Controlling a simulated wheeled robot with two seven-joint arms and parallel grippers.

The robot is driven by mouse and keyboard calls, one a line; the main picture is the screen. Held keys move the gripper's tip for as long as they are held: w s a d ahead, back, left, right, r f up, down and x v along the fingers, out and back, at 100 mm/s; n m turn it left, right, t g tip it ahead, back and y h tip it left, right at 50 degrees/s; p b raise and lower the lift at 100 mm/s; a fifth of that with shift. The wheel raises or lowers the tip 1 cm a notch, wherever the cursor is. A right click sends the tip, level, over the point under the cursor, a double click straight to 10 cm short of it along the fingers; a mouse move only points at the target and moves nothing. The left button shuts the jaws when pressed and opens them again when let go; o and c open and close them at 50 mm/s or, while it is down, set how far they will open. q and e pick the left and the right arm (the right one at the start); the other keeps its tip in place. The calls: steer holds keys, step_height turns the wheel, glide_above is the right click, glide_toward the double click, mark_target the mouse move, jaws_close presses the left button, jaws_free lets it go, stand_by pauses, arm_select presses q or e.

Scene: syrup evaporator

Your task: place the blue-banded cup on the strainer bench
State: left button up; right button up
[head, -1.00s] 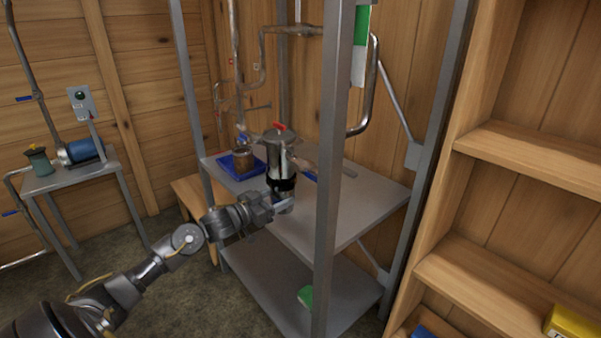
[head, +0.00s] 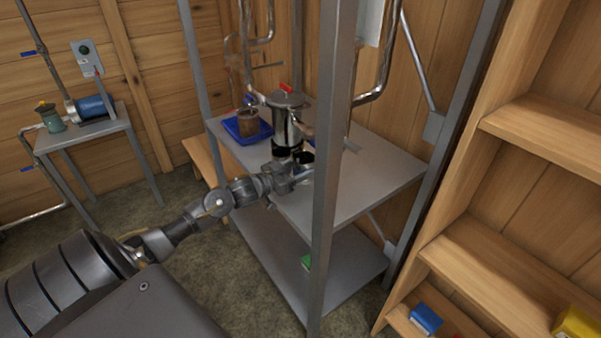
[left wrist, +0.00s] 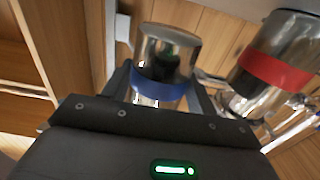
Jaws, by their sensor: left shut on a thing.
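The blue-banded cup (left wrist: 168,50), shiny metal with a blue band, sits between the fingers of my left gripper (left wrist: 160,95) in the left wrist view. The gripper is shut on it. In the head view my left gripper (head: 297,172) is at the grey metal bench (head: 360,180), just in front of a steel canister (head: 287,125) with a red-topped lid. There the cup is mostly hidden by the gripper and the front post, and I cannot tell whether it touches the bench. I cannot confirm from a label that this is the strainer bench. My right gripper is out of view.
A blue tray (head: 232,128) with a brown jar (head: 248,122) stands on the bench's left. An upright post (head: 335,150) stands in front. In the left wrist view a red-banded metal vessel (left wrist: 275,62) is close to the cup. The bench's right part is clear. Wooden shelves (head: 545,140) stand right.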

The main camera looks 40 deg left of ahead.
arm_select(q)
steer(key=shift+f, duration=2.2)
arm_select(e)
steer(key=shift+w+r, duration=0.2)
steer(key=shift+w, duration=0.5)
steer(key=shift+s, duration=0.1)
arm_select(q)
steer(key=o, duration=1)
